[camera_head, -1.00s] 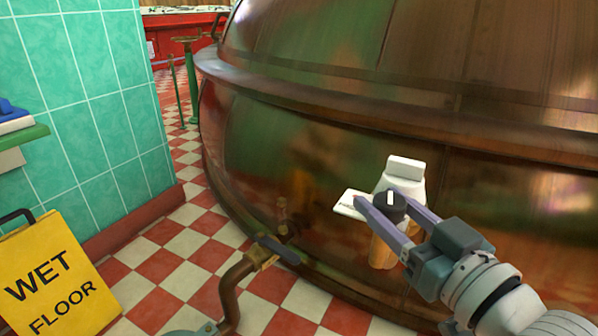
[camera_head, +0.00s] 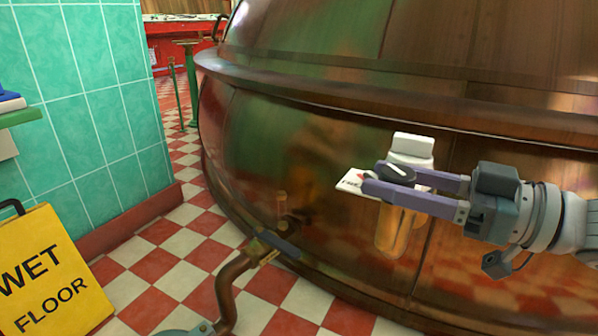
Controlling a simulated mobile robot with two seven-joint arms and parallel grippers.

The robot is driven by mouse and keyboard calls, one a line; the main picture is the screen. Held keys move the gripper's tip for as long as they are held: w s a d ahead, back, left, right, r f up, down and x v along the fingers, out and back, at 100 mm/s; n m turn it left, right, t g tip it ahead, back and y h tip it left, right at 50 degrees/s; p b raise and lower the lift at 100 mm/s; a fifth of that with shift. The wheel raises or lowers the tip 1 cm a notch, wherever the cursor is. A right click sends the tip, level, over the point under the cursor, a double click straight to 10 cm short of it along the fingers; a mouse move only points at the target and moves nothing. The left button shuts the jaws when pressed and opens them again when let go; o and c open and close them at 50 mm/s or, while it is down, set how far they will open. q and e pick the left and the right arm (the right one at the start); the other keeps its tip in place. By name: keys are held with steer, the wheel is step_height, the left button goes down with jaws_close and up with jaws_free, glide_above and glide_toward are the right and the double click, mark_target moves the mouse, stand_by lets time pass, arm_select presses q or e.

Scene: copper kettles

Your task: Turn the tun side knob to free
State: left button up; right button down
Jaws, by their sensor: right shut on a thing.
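The large copper tun (camera_head: 300,160) fills the middle and right of the view. A white fitting (camera_head: 412,146) is on its side, with a small amber-coloured part (camera_head: 398,235) below it. The dark round knob (camera_head: 398,173) with a white pointer line is at this fitting. The pointer line is slanted. My right gripper (camera_head: 385,182) comes in from the right and is shut on the knob, one finger on each side. A white label plate (camera_head: 352,183) sticks out left of the knob, its lettering partly hidden by the fingers. My left gripper is not in view.
A pipe with a dark-handled valve (camera_head: 277,246) stands low before the tun. A yellow wet floor sign (camera_head: 45,275) is at the lower left, by a green tiled wall (camera_head: 90,120). Red and white checkered floor (camera_head: 190,265) lies open between.

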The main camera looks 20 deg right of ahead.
stand_by(0.4)
steer(key=shift+c, duration=1.5)
jaws_free()
steer(key=shift+s+d+r, duration=0.1)
steer(key=shift+s+d, duration=0.1)
steer(key=p+v, duration=0.3)
steer(key=v, duration=0.6)
steer(key=shift+s+d, duration=0.1)
